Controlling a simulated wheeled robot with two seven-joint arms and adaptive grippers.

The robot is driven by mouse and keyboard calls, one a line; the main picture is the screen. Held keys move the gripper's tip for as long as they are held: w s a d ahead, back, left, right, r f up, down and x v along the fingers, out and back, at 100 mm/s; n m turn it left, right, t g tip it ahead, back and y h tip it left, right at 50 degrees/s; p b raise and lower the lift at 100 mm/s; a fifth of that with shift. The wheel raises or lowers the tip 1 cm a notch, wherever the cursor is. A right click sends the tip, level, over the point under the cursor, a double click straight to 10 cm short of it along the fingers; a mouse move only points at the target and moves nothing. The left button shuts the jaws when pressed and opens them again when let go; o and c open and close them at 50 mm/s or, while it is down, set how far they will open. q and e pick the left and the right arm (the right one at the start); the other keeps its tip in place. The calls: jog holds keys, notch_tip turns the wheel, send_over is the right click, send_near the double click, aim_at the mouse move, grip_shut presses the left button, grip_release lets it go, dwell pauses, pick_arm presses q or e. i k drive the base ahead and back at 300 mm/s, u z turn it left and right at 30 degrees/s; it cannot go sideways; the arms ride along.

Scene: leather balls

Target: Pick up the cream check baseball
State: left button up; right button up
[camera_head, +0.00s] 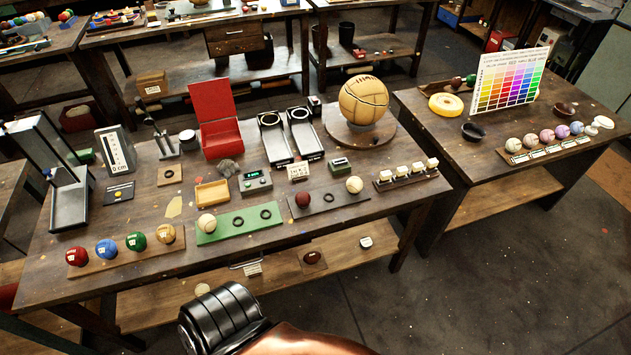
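Two cream baseballs are on the middle table. One cream ball (207,223) sits at the left end of a green board (239,227), beside two dark rings. The other cream ball (354,185) sits at the right end of a dark wooden strip (330,200), with a dark red ball and a dark ring on the same strip. I cannot tell from their looks which one is the check baseball. No fingertips of either gripper show. A black ribbed part and a brown-orange link of my own arm show at the bottom centre, in front of the table.
Coloured balls (107,249) stand on a board at the front left. A red stand (215,119), a grey gauge (116,152) and a large tan ball (364,101) on a round base stand farther back. A right-hand table (480,172) holds a colour chart (509,79) and pale balls.

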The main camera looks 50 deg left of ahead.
aim_at(354, 184)
jog(key=u, duration=1.7)
jog(key=i, duration=0.1)
jog(key=z, duration=0.3)
